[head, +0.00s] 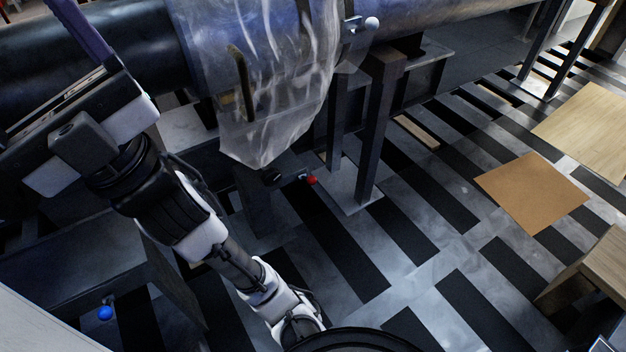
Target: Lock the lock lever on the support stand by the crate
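Three ball-ended levers show in the head view. A lever with a red knob (312,180) sits low on the dark support under the wrapped cylinder. A lever with a blue knob (105,312) is low at the left, by a dark stand. A lever with a white knob (372,22) is on a bracket at the cylinder's upper right. I cannot tell which lever is the task's one, or whether any is locked. My gripper (88,145) is at the left, in front of the dark cylinder, apart from all three knobs. Its fingertips are not clearly visible.
A large dark cylinder (130,45), partly under clear plastic wrap (280,90), spans the top. A wooden box (590,270) stands at the lower right. Flat brown sheet (530,193) and pale wooden board (592,130) lie at the right.

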